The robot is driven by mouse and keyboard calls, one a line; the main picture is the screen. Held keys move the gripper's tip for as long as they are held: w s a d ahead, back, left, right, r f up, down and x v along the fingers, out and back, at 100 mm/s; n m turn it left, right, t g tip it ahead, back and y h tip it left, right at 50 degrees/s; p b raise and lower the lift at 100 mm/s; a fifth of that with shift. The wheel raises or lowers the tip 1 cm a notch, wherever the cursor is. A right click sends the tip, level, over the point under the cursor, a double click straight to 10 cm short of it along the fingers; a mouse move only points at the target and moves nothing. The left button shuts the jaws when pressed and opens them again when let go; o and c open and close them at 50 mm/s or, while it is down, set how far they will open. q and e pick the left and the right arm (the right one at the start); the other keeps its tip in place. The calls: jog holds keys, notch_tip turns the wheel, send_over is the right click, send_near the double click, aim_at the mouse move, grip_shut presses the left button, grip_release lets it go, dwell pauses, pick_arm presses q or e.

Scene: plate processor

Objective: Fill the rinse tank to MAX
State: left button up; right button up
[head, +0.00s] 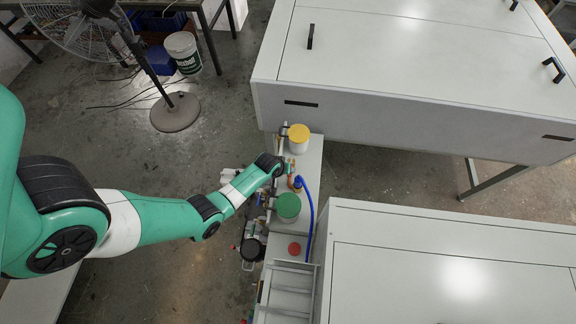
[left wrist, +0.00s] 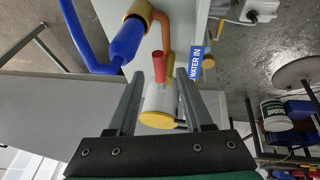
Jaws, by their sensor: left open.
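My left gripper (left wrist: 159,76) is open, its two fingers apart. A red handle (left wrist: 158,67) shows between the fingertips, beside a copper pipe (left wrist: 167,35); I cannot tell whether the fingers touch it. A blue hose (left wrist: 92,50) ends in a blue and brass fitting (left wrist: 128,40) there. A blue "WATER IN" sign (left wrist: 197,63) is to the right. A white tank with a yellow lid (head: 298,133) stands behind my wrist in the head view, and a green-lidded tank (head: 288,206) in front. No MAX mark or water level is readable. My right gripper is not in view.
Large grey cabinets (head: 400,120) and (head: 450,260) flank the narrow bench (head: 311,158) on the right. A red round button (head: 294,248) sits near the front. A fan (head: 80,25) and a white bucket (head: 183,52) stand at the back left. The floor between is open.

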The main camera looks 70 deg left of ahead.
pick_arm(q)
jog(key=shift+x, duration=1.45)
grip_shut()
dwell(0.3)
